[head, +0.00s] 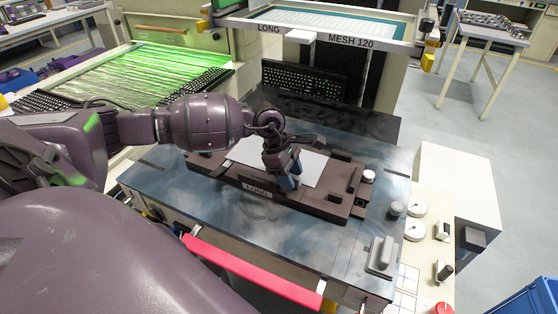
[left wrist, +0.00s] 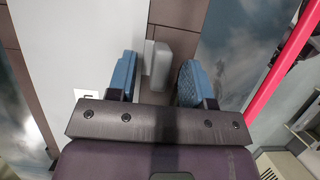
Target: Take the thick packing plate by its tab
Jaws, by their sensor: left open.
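A flat white plate (head: 312,166), which I take for the packing plate, lies in a dark brown fixture marked LONG (head: 225,172). In the left wrist view the white plate (left wrist: 75,45) fills the left side and bears a small dark mark. A small pale tab (left wrist: 148,57) with a grey block (left wrist: 162,65) beside it shows between the fingers. My left gripper (head: 290,182) is over the plate's near edge. Its blue-padded fingers (left wrist: 156,80) are open, one on each side of the tab. I cannot tell whether they touch it. My right gripper is not in view.
The fixture sits on a blue-grey machine bed (head: 150,185). A white round knob (head: 368,176), a grey knob (head: 396,209) and dials (head: 416,207) stand at the right. A red bar (head: 250,270) runs along the front. A screen frame marked MESH 120 (head: 385,46) is behind.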

